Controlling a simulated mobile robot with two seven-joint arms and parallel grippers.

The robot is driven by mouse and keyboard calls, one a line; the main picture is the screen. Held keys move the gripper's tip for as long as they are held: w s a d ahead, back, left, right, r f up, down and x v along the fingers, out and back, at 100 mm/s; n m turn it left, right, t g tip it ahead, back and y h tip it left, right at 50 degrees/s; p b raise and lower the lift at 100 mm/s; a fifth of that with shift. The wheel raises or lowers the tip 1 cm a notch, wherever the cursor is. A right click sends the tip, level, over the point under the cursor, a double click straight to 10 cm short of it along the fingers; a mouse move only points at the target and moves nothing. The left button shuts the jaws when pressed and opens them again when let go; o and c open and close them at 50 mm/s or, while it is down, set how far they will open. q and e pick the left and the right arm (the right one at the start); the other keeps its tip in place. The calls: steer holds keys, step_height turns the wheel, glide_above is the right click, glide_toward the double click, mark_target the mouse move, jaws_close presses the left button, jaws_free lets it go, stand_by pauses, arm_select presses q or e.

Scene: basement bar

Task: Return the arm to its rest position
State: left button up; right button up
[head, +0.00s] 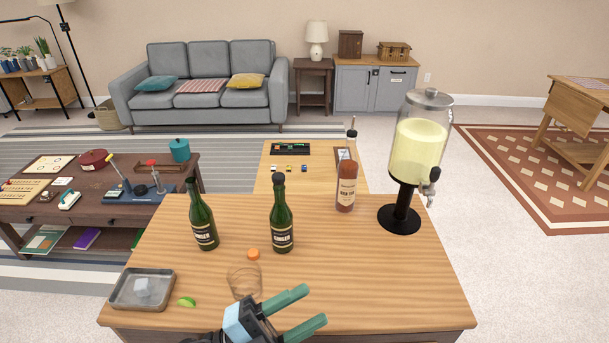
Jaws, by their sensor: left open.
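My left gripper (306,310) is at the bottom middle, over the front edge of the wooden bar table (370,280). Its two green fingers are spread apart and point to the right, with nothing between them. A clear glass (243,281) stands on the table just behind and left of the gripper; its outline is faint. An orange round piece (253,254) shows at the glass's top; I cannot tell whether it is in the glass or behind it. My right gripper is not in view.
Two green ginger bottles (203,222) (281,222), a brown-red bottle (346,187) and a drink dispenser (418,150) stand upright behind. A metal tray (142,289) with ice and a lime wedge (187,302) lie left. The table's right front is clear.

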arm_select(q)
steer(key=a+f+n+t+y, duration=0.8)
steer(key=a+f+n+y, duration=0.45)
steer(key=n, duration=0.45)
steer(key=s+a+f+n+g+y, duration=0.3)
steer(key=s+f, duration=0.5)
steer(key=f, duration=0.1)
steer(key=s+a+f+n+g+y, duration=0.3)
steer(key=s+a+f+n+g, duration=0.1)
steer(key=s+f, duration=0.5)
steer(key=shift+s+a+n+y, duration=0.1)
steer(key=shift+a+n+y, duration=0.05)
steer(key=shift+n+y, duration=0.15)
